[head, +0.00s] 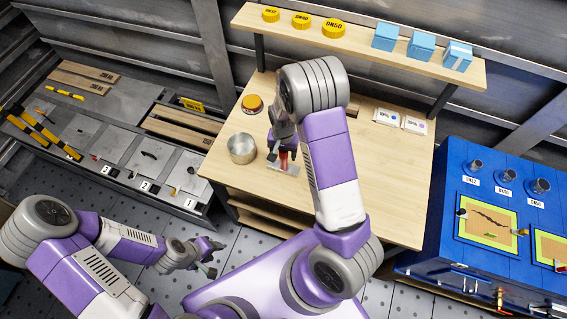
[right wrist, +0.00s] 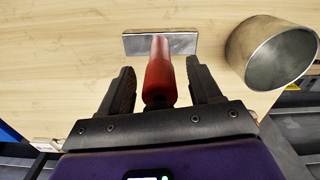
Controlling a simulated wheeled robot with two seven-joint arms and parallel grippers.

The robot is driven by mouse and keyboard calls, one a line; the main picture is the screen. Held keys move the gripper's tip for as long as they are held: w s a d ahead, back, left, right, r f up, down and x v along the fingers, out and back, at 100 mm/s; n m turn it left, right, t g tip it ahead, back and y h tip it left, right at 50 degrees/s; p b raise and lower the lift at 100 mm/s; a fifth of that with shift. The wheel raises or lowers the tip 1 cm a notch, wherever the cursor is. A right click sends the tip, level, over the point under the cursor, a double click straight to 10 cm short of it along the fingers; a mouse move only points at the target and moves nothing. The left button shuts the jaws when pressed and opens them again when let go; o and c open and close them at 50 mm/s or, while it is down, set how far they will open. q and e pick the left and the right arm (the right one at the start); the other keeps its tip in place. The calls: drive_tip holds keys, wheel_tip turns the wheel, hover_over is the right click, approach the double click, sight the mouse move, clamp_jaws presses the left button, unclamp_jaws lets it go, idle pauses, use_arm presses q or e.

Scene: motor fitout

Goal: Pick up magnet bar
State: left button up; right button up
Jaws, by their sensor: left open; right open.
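The magnet bar (right wrist: 158,75) has a red handle and a flat silver metal head (right wrist: 180,43). It lies on the wooden table (head: 385,200), and its red part also shows in the head view (head: 292,158). My right gripper (right wrist: 159,85) is open in the right wrist view, with one black finger on each side of the red handle and a visible gap on both sides. In the head view the right gripper is partly hidden by my own arm. My left gripper (head: 213,258) is open and empty, low over the floor left of the table.
A metal cup (head: 242,149) stands left of the magnet bar, and an orange-topped round item (head: 252,103) lies behind it. A shelf (head: 350,45) above the table holds yellow discs and blue boxes. A blue cabinet (head: 450,185) stands right, a grey bench (head: 125,110) left.

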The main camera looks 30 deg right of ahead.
drive_tip(key=shift+c, duration=0.4)
clamp_jaws()
wheel_tip(320, 180, up, 10)
drive_tip(key=shift+r+p, duration=0.1)
drive_tip(key=shift+p, duration=0.45)
